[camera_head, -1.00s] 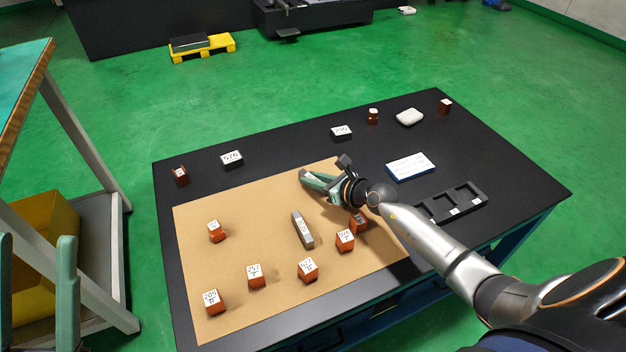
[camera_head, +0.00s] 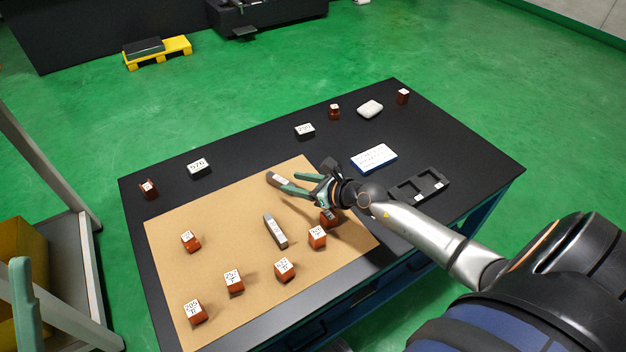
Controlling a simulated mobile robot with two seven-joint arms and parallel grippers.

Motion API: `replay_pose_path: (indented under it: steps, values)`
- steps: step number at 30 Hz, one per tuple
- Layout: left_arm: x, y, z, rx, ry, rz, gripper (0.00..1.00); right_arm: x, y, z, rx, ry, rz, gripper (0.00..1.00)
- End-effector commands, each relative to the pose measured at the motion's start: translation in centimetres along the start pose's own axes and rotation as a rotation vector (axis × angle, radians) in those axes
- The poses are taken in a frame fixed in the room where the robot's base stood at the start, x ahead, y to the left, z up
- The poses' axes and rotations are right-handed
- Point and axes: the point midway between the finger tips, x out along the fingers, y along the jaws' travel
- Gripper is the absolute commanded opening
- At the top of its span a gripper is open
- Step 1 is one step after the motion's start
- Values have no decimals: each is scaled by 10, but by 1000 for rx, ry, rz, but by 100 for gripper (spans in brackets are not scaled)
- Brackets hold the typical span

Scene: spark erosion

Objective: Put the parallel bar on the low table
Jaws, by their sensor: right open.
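A grey bar (camera_head: 275,231) with a white label lies flat on the brown mat, apart from my grippers. A second grey, labelled piece (camera_head: 279,180) lies at the mat's far part, at the fingertips of my right gripper (camera_head: 287,184). I cannot tell which of the two is the parallel bar. My right gripper is open, its green fingers low over the mat beside or around that piece; contact is unclear. Of my left gripper, one green finger (camera_head: 25,305) shows at the lower left; the other is out of frame. The black table (camera_head: 450,140) carries the mat.
Several orange labelled blocks stand on the mat (camera_head: 215,255), one (camera_head: 328,218) right under my right wrist. A black tray (camera_head: 419,186), a blue-white plate (camera_head: 374,158) and a white item (camera_head: 370,109) lie right of it. A grey-framed bench (camera_head: 45,165) stands at left.

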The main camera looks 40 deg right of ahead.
Motion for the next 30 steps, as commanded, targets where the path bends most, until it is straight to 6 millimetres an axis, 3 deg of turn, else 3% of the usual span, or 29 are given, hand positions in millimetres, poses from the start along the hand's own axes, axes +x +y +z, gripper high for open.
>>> replay_pose_path:
  steps: [1, 6, 14, 17, 20, 23, 27, 30]
  values:
    - [6, -4, -5, 10, 1, -4, 50, -13, 0, 2, -1, 4, 1, 52]
    - [10, -8, -9, 31, -2, -3, 50, -41, 0, 1, 0, 2, 1, 52]
    - [11, -9, -11, 35, -7, -4, 50, -62, 1, 1, 4, -1, 2, 52]
    - [11, -8, -11, 35, -9, -4, 50, -64, 15, 5, 69, -18, 31, 52]
    - [11, -8, -11, 35, -9, -4, 50, -66, 51, 18, 246, -55, 114, 52]
    - [11, -8, -11, 35, -9, -5, 50, -76, 102, 43, 524, -103, 250, 52]
    - [11, -8, -11, 34, -9, -5, 50, -105, 171, 94, 961, -151, 489, 52]
    - [11, -8, -11, 33, -9, -5, 50, -134, 207, 135, 1266, -164, 678, 52]
